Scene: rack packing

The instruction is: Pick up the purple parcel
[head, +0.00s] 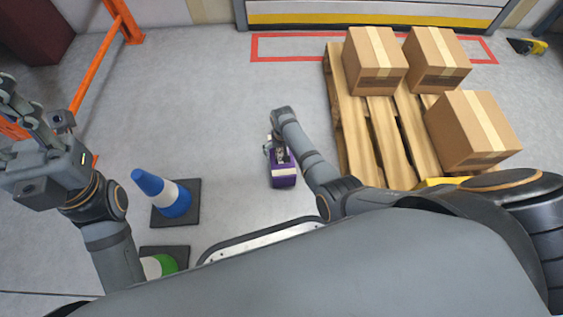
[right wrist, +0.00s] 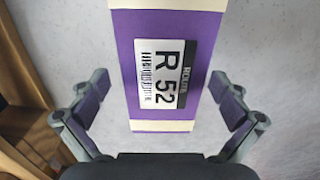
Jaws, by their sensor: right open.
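The purple parcel (head: 283,174) stands on the grey floor near the middle of the head view, with pale bands and partly hidden by my right arm. In the right wrist view the parcel (right wrist: 203,60) fills the middle, with a white label reading "R 52". My right gripper (head: 277,155) is at the parcel. In the right wrist view its open fingers (right wrist: 163,108) stand on either side of the parcel, with a gap visible on the left; on the right the finger looks close to it. My left gripper (head: 22,125) is raised at the left edge, away from the parcel; its finger opening is unclear.
A wooden pallet (head: 387,150) with cardboard boxes (head: 375,58) stands right of the parcel. A blue cone (head: 165,193) and a green cone (head: 160,265) stand to the left. An orange rack frame (head: 92,65) is at upper left. The floor behind the parcel is clear.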

